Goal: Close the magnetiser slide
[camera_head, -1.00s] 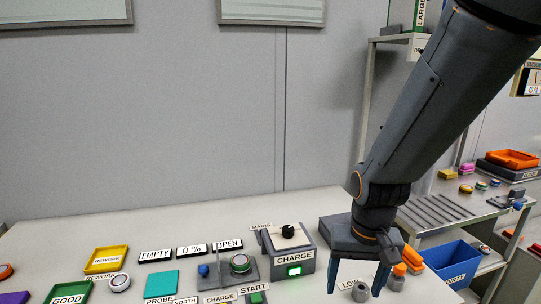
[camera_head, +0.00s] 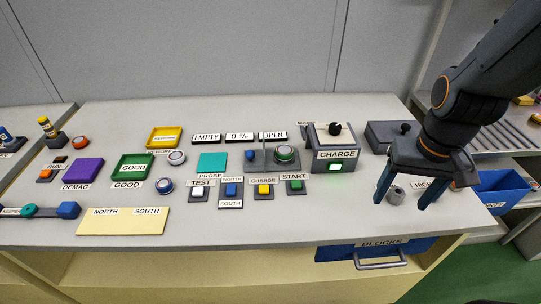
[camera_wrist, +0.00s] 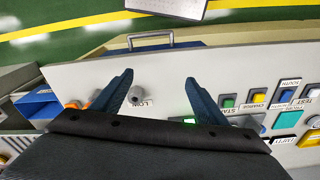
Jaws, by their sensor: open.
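The magnetiser is a grey CHARGE box (camera_head: 335,155) with a black knob on top and a lit green button. Left of it is a low grey plate with an upright strip, a blue knob (camera_head: 250,155) and a round ringed part (camera_head: 285,153); this looks like the slide. The sign behind it reads OPEN (camera_head: 273,135). My gripper (camera_head: 402,201) is open and empty, pointing down right of the CHARGE box, above the small grey post by the LOW label (camera_head: 396,197). In the wrist view its spread fingers (camera_wrist: 158,77) flank that post.
EMPTY (camera_head: 207,139) and 0 % (camera_head: 239,137) signs stand behind the slide. TEST, NORTH/SOUTH, CHARGE and START buttons (camera_head: 296,187) line the front. A grey block with a black knob (camera_head: 385,136) stands behind my gripper. A blue bin (camera_head: 503,190) is at right.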

